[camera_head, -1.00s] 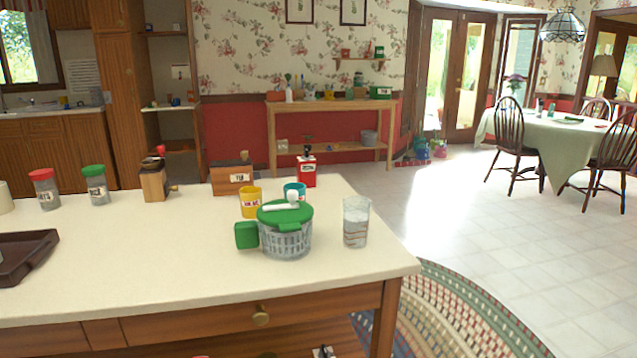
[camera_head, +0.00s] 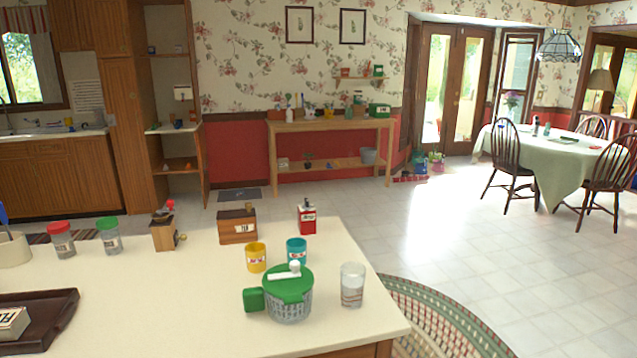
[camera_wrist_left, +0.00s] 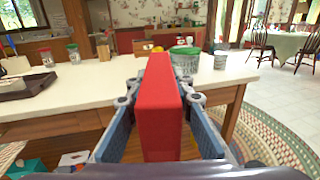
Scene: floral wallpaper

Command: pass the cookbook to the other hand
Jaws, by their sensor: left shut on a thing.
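The cookbook (camera_wrist_left: 160,108) is a thick red block in the left wrist view. It stands on edge between the two fingers of my left gripper (camera_wrist_left: 159,112), which is shut on it. The book is held in front of the counter's side. In the head view neither gripper nor the cookbook shows. My right gripper is in no view.
The white counter (camera_head: 150,300) holds a green-lidded salad spinner (camera_head: 288,295), a glass (camera_head: 352,284), yellow (camera_head: 256,258) and teal (camera_head: 296,251) cups, jars and a dark tray (camera_head: 55,310). Floor (camera_head: 450,235) lies open to the right; a braided rug (camera_head: 440,310) edges the counter.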

